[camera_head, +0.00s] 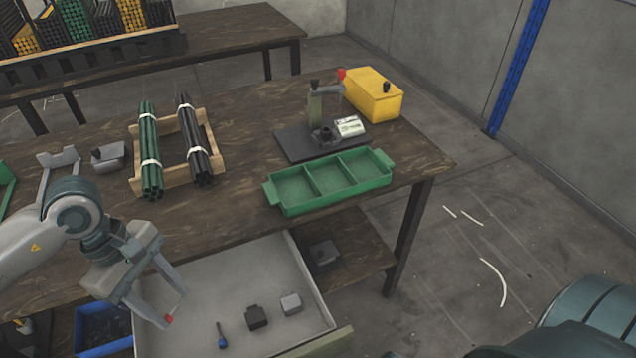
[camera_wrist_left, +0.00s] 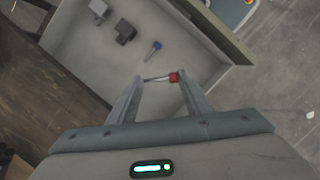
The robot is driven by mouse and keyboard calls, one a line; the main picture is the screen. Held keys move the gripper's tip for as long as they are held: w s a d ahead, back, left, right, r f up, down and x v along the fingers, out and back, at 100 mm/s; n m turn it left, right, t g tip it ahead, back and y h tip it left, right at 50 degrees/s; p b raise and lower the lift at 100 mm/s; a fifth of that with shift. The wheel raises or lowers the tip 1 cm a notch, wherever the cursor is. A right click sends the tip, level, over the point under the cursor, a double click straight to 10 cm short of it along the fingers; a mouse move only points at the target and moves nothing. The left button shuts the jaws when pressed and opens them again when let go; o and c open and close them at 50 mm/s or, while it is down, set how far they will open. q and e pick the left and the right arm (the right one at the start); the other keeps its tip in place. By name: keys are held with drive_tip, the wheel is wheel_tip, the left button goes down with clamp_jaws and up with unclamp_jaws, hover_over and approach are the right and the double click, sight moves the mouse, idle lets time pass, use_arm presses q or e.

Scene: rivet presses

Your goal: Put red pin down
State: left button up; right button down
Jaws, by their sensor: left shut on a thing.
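My left gripper (camera_head: 176,308) is over the open grey drawer (camera_head: 205,290), its fingers pointing down and to the right. It is shut on the red pin (camera_head: 169,319). In the left wrist view the red pin (camera_wrist_left: 174,77) lies across between the two fingertips (camera_wrist_left: 159,80), with its red head at the right finger and a thin pale shaft. The pin appears above the drawer floor; its exact height cannot be told. My right gripper is not in view.
In the drawer lie a blue pin (camera_head: 221,337), a dark block (camera_head: 257,317) and a grey block (camera_head: 291,304). Above on the table stand an empty green three-part tray (camera_head: 330,179), a rivet press (camera_head: 316,105), a yellow box (camera_head: 373,97) and a wooden rack (camera_head: 137,184) with rod bundles.

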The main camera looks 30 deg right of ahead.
use_arm(q)
drive_tip(key=w+a+r+m+g+y, duration=0.1)
drive_tip(key=w+a+r+m+y, duration=0.1)
drive_tip(key=w+a+r+m, duration=0.5)
drive_tip(key=w+a+m, duration=0.1)
drive_tip(key=a+m, duration=0.1)
drive_tip(key=a, duration=0.2)
drive_tip(key=shift+r, duration=0.2)
